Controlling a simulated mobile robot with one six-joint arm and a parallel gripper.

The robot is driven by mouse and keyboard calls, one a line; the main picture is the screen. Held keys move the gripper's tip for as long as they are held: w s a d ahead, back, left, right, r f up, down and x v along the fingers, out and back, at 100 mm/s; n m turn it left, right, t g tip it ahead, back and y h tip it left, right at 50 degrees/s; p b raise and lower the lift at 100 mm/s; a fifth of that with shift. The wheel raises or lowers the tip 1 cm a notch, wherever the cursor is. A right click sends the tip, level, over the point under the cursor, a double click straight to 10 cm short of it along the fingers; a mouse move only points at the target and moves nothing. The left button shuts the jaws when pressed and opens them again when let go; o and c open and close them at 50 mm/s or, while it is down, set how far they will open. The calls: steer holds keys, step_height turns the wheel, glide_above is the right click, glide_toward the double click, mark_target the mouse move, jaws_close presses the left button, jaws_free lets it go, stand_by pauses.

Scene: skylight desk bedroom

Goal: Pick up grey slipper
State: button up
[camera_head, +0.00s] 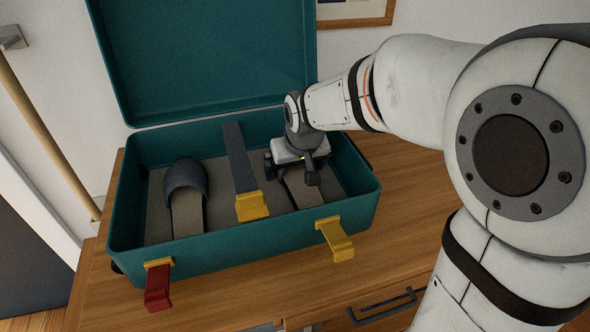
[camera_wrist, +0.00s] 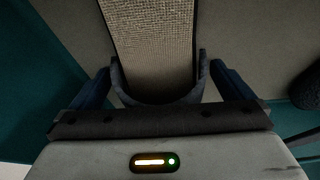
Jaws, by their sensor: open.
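A grey slipper with a beige sole (camera_head: 303,190) lies in the right half of an open teal suitcase (camera_head: 230,247). My gripper (camera_head: 291,168) is low over its far end and hides much of it. In the wrist view, the slipper's woven sole (camera_wrist: 155,45) runs up the middle, with its dark grey upper near the gripper. My gripper (camera_wrist: 160,90) is open there, one finger on each side of the upper. I cannot tell whether the fingers touch it. A second grey slipper (camera_head: 186,185) lies in the suitcase's left half.
A dark grey strap with a yellow end (camera_head: 251,206) lies between the slippers. The suitcase lid (camera_head: 210,55) stands open behind. A red latch (camera_head: 158,287) and a yellow latch (camera_head: 335,239) hang at the front. The wooden top (camera_head: 250,290) is clear in front.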

steer(key=c, duration=1.1)
steer(key=shift+r, duration=0.15)
